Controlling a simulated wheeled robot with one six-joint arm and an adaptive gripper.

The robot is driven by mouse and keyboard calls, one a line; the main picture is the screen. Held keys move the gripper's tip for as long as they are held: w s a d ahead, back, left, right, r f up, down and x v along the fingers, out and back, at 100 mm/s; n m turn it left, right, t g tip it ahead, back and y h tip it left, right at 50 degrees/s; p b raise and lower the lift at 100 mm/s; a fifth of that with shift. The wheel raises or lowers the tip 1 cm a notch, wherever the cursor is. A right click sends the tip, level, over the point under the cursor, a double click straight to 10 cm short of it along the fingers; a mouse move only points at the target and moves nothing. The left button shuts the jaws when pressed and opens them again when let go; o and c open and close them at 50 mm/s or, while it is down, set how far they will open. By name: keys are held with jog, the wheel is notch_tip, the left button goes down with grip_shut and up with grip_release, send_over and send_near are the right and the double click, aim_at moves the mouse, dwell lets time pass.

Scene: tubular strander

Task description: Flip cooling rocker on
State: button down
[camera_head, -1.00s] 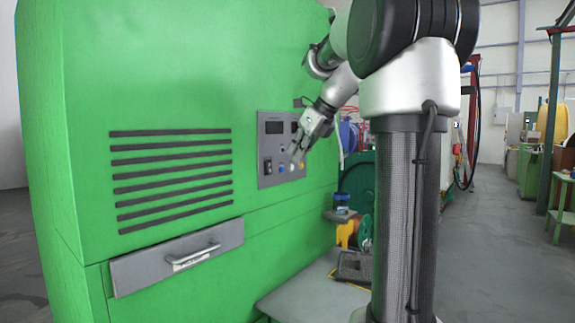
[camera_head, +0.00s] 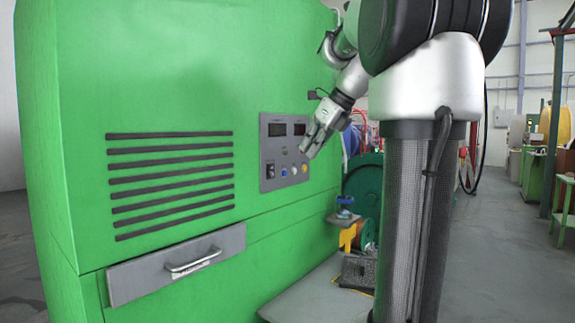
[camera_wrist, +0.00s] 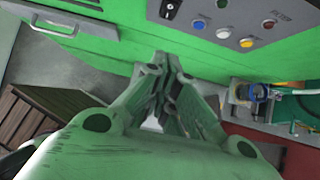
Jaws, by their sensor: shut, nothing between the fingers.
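A grey control panel (camera_head: 264,187) is set in the green cabinet. The black rocker (camera_head: 270,171) sits at the panel's lower left, and its label is too small to read. It also shows in the wrist view at the top edge as a black rocker (camera_wrist: 168,9) with a light mark. I cannot tell which way it is tipped. My gripper (camera_head: 309,150) is shut and empty, in front of the panel's right part, right of and above the rocker. In the wrist view my gripper (camera_wrist: 166,66) points at the green face below the panel, apart from the rocker.
Right of the rocker are a blue button (camera_wrist: 198,25), a white button (camera_wrist: 223,33), a yellow button (camera_wrist: 247,42) and a red one (camera_wrist: 268,24). A drawer with a handle (camera_head: 193,264) is at lower left. A grey ledge (camera_head: 300,296) juts out below the panel.

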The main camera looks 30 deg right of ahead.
aim_at(272, 171)
jog(key=shift+w+a+r+x, duration=0.15)
jog(key=shift+w+r+x, duration=0.2)
jog(key=shift+x, duration=1.75)
jog(key=shift+w+a+r+x, duration=0.1)
jog(key=shift+w+r+x, duration=0.2)
jog(key=shift+x, duration=1.85)
jog(key=shift+w+a+r+x, duration=0.2)
jog(key=shift+w+x, duration=0.2)
jog(key=shift+x, duration=1.7)
jog(key=shift+w+f, duration=0.2)
jog(key=shift+w, duration=0.05)
jog(key=shift+r, duration=0.1)
